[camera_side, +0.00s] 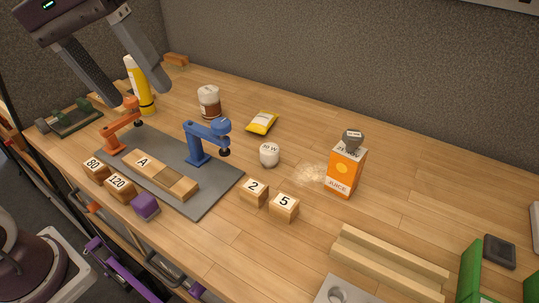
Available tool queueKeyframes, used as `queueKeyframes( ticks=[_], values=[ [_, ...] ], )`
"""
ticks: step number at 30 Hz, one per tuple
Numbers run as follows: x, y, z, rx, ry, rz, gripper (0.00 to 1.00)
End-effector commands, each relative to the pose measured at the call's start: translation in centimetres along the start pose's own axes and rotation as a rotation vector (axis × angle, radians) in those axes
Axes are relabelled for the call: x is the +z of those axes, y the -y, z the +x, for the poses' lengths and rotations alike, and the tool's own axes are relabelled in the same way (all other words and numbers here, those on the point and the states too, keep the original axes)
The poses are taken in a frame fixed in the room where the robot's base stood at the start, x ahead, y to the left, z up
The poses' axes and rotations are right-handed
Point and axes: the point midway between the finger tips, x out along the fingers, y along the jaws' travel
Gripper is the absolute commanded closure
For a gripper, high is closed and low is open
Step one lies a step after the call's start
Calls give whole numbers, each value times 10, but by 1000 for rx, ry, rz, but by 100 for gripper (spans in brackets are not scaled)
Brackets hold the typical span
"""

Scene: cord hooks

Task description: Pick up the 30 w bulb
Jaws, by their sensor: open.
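A small white rounded bulb (269,155) stands on the wooden table near the middle of the side view. Its top label ends in "0 W"; the first digit is hard to read. A grey bulb-like piece (352,139) with a small label sits on top of the orange juice carton (344,170); its label is too small to read. My gripper (139,95) is at the upper left, high above the table, open and empty. It is well to the left of both pieces.
A grey plate (215,197) carries an orange clamp (122,122), a blue clamp (205,138) and a wooden strip. Number blocks "2" (254,192) and "5" (284,207) stand in front of the white bulb. A yellow packet (262,122) lies behind it.

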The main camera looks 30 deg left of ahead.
Motion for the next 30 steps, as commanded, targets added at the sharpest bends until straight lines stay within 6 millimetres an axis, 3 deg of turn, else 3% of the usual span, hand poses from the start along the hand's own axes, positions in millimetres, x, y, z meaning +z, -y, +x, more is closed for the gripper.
queueKeyframes(
  ticks=[6,12,23,26,30],
  values=[
    [-87,-71,32,141,349,-493,33],
    [-150,-98,61,222,621,-819,33],
    [-227,-97,102,305,983,-1171,33],
    [-222,-84,140,299,999,-1187,33],
    [-211,-59,214,299,997,-1185,33]
  ],
)
